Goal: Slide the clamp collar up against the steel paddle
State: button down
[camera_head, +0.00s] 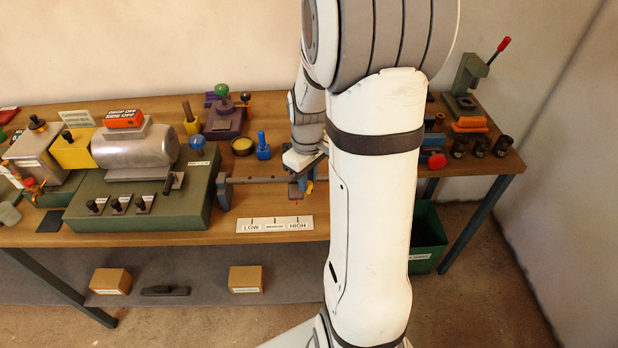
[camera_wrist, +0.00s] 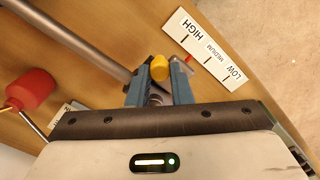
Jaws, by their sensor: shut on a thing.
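In the wrist view, my gripper (camera_wrist: 155,88) has its two blue fingers closed around the clamp collar, whose yellow knob (camera_wrist: 159,67) shows between the fingertips. Most of the collar is hidden by the fingers. A grey steel rod (camera_wrist: 80,40) runs from the upper left down to the gripper. Whether collar and paddle touch is hidden.
A LOW-MEDIUM-HIGH scale (camera_head: 274,225) lies in front of the rod; its HIGH end is nearest the paddle. A bracket (camera_head: 223,192) holds the rod's left end. A green motor base (camera_head: 145,205) stands left. A red knob (camera_wrist: 30,88) is beside the gripper. My arm hides the bench's right middle.

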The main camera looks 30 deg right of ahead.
aim_at(309, 182)
jog(key=c, duration=1.3)
grip_release()
jog(key=shift+d, duration=0.1)
jog(key=shift+r, duration=0.15)
notch_tip(309, 182, up, 8)
jog(key=shift+f+b, duration=0.2)
jog(key=shift+b, duration=0.1)
